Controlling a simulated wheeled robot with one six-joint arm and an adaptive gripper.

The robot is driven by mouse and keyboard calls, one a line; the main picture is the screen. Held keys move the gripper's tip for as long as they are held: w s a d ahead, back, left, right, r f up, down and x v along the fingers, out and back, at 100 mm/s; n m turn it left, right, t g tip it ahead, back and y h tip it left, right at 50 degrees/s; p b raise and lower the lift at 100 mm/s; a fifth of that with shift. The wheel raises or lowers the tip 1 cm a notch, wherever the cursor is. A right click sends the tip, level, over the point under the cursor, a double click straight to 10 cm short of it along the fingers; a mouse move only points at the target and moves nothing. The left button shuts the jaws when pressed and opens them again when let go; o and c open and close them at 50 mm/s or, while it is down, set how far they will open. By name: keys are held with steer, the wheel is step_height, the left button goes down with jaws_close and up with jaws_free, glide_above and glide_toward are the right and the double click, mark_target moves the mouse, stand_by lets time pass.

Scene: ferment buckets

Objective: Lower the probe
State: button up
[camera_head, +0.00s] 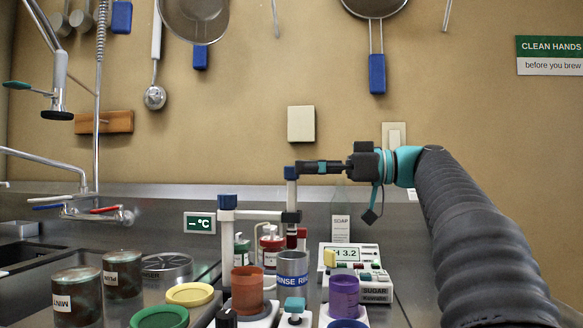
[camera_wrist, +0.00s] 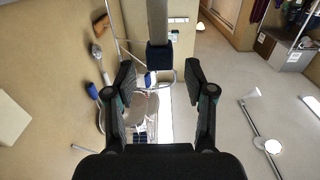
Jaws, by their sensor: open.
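The probe (camera_head: 292,190) is a pale upright rod with a blue cap, at the end of a stand arm. The stand has a white post (camera_head: 228,235) with its own blue top, and a dark clamp (camera_head: 291,217) sits around the rod. My gripper (camera_head: 301,167) comes in level from the right, its fingertips at the height of the blue cap. In the wrist view the probe's blue cap (camera_wrist: 158,57) lies in the gap between my two spread fingers (camera_wrist: 159,76), with no clear contact. The probe's lower end is hard to make out among the things behind it.
Below stand an orange cup (camera_head: 247,292), a grey rinse cup (camera_head: 293,268) and a purple cup (camera_head: 344,296). A meter (camera_head: 345,255) reading 3.2 is behind at right. Labelled jars (camera_head: 77,298) and coloured lids (camera_head: 190,294) are at left. Bottles stand close behind the probe.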

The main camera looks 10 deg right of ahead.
mark_target(292, 167)
steer(key=shift+x, duration=1.75)
jaws_close()
